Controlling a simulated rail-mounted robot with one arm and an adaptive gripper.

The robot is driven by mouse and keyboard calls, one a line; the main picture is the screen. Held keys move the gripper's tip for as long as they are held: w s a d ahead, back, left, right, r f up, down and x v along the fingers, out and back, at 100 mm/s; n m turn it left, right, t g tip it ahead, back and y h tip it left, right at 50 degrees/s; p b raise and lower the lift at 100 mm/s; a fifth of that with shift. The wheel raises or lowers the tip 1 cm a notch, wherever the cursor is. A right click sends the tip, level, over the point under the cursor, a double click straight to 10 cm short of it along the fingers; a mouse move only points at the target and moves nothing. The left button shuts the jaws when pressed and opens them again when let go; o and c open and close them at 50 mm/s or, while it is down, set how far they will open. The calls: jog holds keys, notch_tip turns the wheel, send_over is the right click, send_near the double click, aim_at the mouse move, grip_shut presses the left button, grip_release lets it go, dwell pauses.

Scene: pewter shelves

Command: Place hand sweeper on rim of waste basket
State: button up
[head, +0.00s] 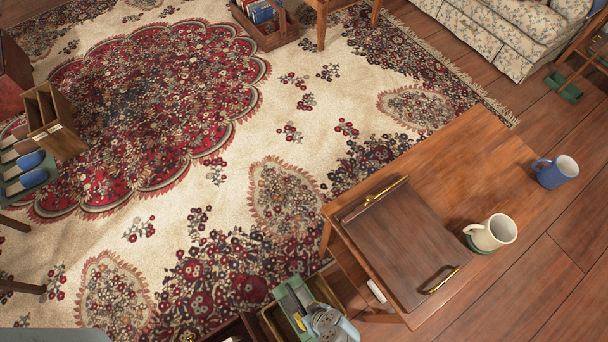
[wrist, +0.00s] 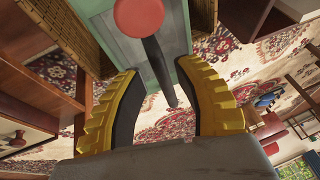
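In the wrist view, the two yellow fingers of my gripper (wrist: 160,105) with black pads are spread apart. A dark tapered handle with a round red end (wrist: 140,18) reaches into the space between them, with a gap on each side. It lies in front of a pale green panel (wrist: 120,48); I cannot tell whether these parts are the hand sweeper. Brown woven walls (wrist: 82,38), possibly of the waste basket, flank the panel. In the head view, a green object (head: 290,300) sits in a wooden box at the bottom edge, partly hidden by a grey-blue part.
A wooden table (head: 480,165) stands at the right, bearing a dark wooden board (head: 400,240), a cream mug (head: 490,234) and a blue mug (head: 553,172). A wooden holder (head: 52,120) stands at left. The patterned rug (head: 215,190) is largely clear mid-view.

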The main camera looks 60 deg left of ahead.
jog(key=p+v, duration=0.3)
jog(key=v, duration=0.6)
jog(key=shift+r+p, duration=0.3)
jog(key=shift+p, duration=0.1)
jog(key=shift+w+d, duration=0.1)
